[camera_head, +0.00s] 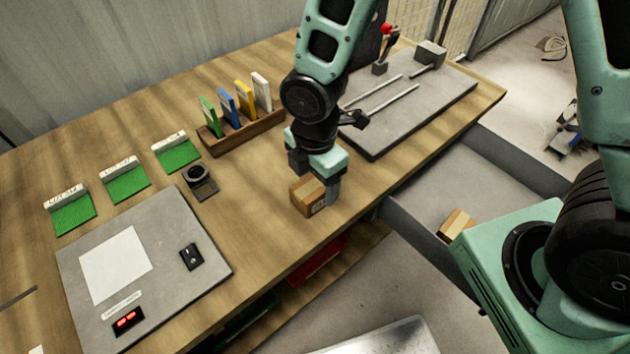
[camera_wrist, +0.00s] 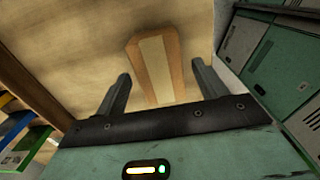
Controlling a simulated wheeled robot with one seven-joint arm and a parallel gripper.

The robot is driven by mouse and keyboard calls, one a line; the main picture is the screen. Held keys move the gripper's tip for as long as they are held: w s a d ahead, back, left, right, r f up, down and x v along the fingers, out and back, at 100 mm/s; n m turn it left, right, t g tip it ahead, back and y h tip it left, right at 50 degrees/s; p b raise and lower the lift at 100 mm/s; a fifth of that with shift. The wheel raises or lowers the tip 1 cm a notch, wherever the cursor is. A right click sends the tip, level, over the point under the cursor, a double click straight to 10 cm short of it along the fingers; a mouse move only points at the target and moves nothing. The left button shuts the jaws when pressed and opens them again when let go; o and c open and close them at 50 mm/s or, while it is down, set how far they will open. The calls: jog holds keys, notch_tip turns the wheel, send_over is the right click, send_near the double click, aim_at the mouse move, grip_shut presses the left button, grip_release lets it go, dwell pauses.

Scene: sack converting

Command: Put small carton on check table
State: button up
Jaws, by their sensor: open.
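The small carton (camera_head: 308,195) is a brown box with a paler tape band, resting on the wooden table (camera_head: 255,215) near its front edge. My gripper (camera_head: 321,184) points down over the carton, with one finger at its right side in the head view. In the wrist view the carton (camera_wrist: 152,62) shows between the two spread fingers, with a gap on each side. My gripper is open and not closed on it. Part of the carton is hidden by my gripper in the head view.
A wooden rack (camera_head: 241,132) holds several coloured cards behind the carton. A grey slab (camera_head: 415,105) with rods and tools lies at right. A grey board (camera_head: 180,290) with a white sheet lies at left. Another brown box (camera_head: 456,224) sits lower, beyond the table's edge. Wood left of the carton is clear.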

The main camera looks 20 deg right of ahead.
aim_at(315, 184)
notch_tip(315, 184, up, 10)
jog(key=s+d+r+m, duration=0.1)
jog(key=s+r+m, duration=0.2)
jog(key=s+m, duration=0.3)
jog(key=s+d+r+m, duration=0.1)
jog(key=s+r+m, duration=0.2)
jog(key=s+m, duration=0.4)
jog(key=shift+s+d+m+y, duration=0.2)
jog(key=shift+m+y, duration=0.1)
jog(key=shift+m, duration=0.7)
